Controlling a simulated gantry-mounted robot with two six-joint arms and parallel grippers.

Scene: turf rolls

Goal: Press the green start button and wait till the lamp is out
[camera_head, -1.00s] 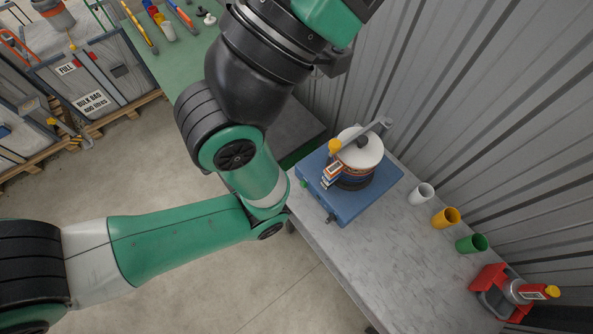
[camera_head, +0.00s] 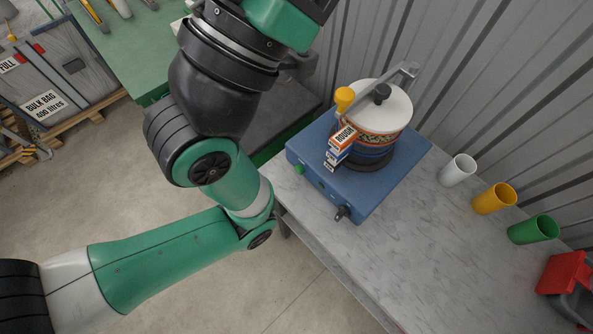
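A blue machine (camera_head: 375,192) stands on the grey bench with a stack of round sieves (camera_head: 369,140) under a white lid (camera_head: 381,104). The green start button (camera_head: 299,169) is on its front face, toward the left end. A dark knob or switch (camera_head: 342,213) sits at the other end of that face. An arm of mine crosses the left of the view and runs out at the top. Neither gripper is in view, and nothing visible touches the button.
White (camera_head: 458,170), yellow (camera_head: 494,199) and green (camera_head: 533,229) cups stand along the bench (camera_head: 400,259) by the corrugated wall. A red holder (camera_head: 564,272) is cut off at the right edge. A yellow knob (camera_head: 344,98) and a grey bar (camera_head: 400,76) rise by the lid.

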